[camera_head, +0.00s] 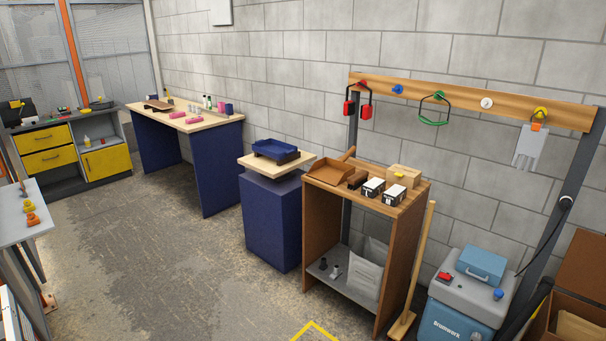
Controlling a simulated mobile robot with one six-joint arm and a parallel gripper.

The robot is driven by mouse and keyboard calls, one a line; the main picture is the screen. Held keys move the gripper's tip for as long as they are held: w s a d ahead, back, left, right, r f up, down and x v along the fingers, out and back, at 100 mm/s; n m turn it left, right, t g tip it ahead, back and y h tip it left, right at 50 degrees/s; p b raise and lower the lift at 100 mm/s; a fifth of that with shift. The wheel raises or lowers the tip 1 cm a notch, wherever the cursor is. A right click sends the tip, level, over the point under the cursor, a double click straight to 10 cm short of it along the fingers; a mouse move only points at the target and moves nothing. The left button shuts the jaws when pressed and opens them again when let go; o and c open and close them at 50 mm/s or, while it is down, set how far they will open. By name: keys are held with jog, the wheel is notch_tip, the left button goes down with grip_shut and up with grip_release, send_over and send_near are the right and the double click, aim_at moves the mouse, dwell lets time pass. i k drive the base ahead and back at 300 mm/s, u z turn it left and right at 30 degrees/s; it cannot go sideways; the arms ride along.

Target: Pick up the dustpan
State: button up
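A brown, shallow, open pan-shaped thing (326,174) lies on the left part of the top of a wooden cabinet. It looks most like the dustpan, but I cannot be sure at this size. A short brown bar (347,154) sticks up behind it; I cannot tell whether it is its handle. My gripper is not in view.
Black-and-white boxes (373,188) and a light wooden box (403,176) share the cabinet top. A blue tray (274,149) sits on the pedestal to the left. A broom (413,275) leans at the cabinet's right side. The floor (200,270) in front is clear.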

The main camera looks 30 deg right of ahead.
aim_at(332, 172)
jog(key=z, duration=0.15)
jog(key=k, duration=0.15)
jog(key=z, duration=0.35)
jog(key=i, duration=1.65)
jog(key=u, duration=0.2)
jog(key=k, duration=0.95)
jog(key=z, duration=0.2)
jog(key=i, duration=0.15)
jog(key=u, duration=0.1)
